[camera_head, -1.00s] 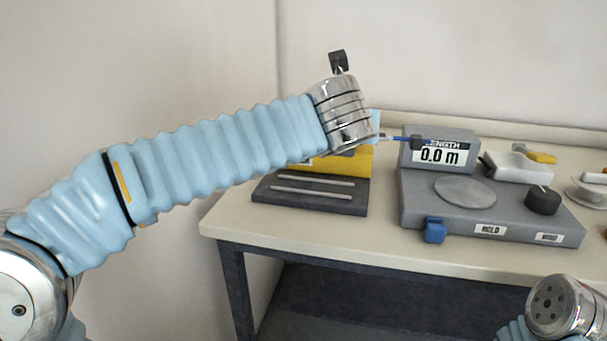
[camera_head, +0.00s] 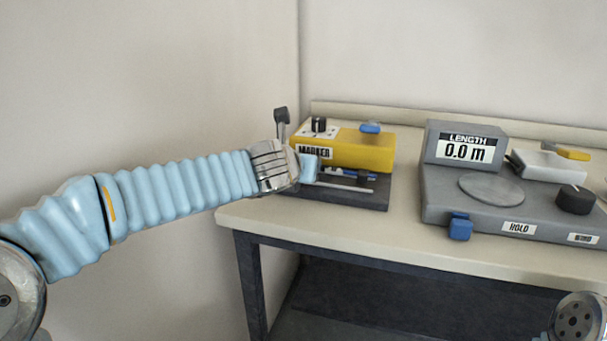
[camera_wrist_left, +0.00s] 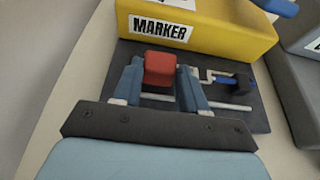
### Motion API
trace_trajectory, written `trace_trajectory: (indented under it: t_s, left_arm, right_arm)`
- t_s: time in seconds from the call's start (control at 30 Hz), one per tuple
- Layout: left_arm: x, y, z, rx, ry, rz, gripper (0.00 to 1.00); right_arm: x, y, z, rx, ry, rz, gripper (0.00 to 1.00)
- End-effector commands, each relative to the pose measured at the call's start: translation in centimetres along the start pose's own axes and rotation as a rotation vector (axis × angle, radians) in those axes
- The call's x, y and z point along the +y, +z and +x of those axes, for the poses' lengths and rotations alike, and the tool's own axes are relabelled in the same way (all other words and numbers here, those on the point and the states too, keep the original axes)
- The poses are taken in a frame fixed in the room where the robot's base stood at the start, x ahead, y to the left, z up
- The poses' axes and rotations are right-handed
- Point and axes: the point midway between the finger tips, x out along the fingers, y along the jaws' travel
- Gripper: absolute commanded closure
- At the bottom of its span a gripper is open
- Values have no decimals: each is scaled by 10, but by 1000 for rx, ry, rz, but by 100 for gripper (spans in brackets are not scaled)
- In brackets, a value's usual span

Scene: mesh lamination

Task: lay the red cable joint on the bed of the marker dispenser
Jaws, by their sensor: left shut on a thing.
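The red cable joint (camera_wrist_left: 159,68) sits between the blue fingers of my left gripper (camera_wrist_left: 158,84), which is shut on it, in the left wrist view. In the head view my left gripper (camera_head: 318,172) hides the joint. A thin lead with a blue part (camera_wrist_left: 223,80) and a black end piece (camera_wrist_left: 241,82) extends to the right of the joint. The marker dispenser (camera_head: 362,152) is a yellow box with a dark bed (camera_head: 350,200) carrying light rails in front. The gripper is over the bed; whether the joint touches it, I cannot tell. My right gripper is out of view.
A grey length gauge (camera_head: 440,195) with a "0.0 m" display, round disc and black knob stands to the right. A white device with a yellow lever (camera_head: 540,165) is behind it. The beige tabletop (camera_head: 405,205) is clear between dispenser and gauge.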

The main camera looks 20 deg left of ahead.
Motion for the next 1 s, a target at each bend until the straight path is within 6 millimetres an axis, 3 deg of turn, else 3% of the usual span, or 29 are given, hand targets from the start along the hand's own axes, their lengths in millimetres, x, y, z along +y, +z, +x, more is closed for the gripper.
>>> trace_trajectory:
  t_s: [0.4, 0.43, 0.6, 1.0]
  left_arm:
    - [0, -8, 4, -2, 0, -1, 91]
    - [0, -8, 4, -1, 1, -1, 57]
    - [0, -7, 3, -1, 1, 0, 33]
    - [0, -2, 2, -1, 1, 0, 33]
  right_arm:
    - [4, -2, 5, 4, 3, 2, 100]
    - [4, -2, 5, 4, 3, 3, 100]
    - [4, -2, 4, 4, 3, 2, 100]
    - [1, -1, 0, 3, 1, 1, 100]
